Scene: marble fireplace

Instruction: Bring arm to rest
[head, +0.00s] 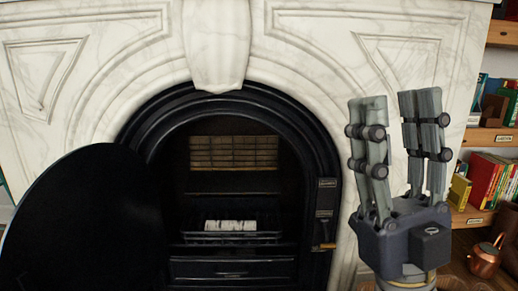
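My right gripper (390,110) is raised upright at the right of the head view, in front of the marble surround. Its two grey fingers point up and stand apart with nothing between them. It is open and empty. My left gripper does not show in the head view.
A white marble fireplace (100,60) with a black arched insert (243,110) fills the middle. A large black rounded panel (85,225) covers the lower left. Wooden shelves (490,137) with books (485,178) stand at the right. A copper pot (486,258) sits below them.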

